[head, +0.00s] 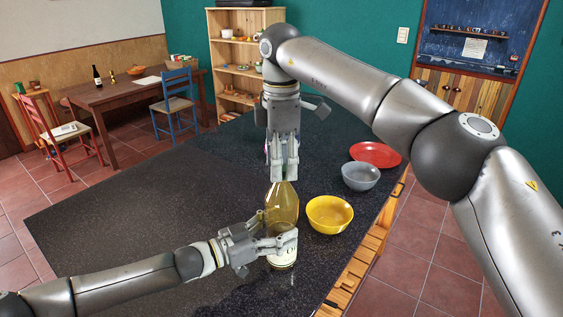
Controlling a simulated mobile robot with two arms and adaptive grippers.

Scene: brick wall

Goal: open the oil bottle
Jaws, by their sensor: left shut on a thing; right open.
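The oil bottle (282,203) stands upright on the dark counter (130,215). It is yellowish glass with a pale label low on its body. My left gripper (281,243) comes in from the left and is shut on the lower part of the bottle, around the label. My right gripper (283,172) points down from above, directly over the bottle's neck, with its fingers open on either side of the top. The bottle's cap and upper neck are hidden behind the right gripper's fingers, so I cannot tell whether they touch it.
A yellow bowl (330,214) stands close to the right of the bottle. A grey bowl (361,176) and a red plate (375,154) lie farther back near the counter's right edge. The left part of the counter is clear.

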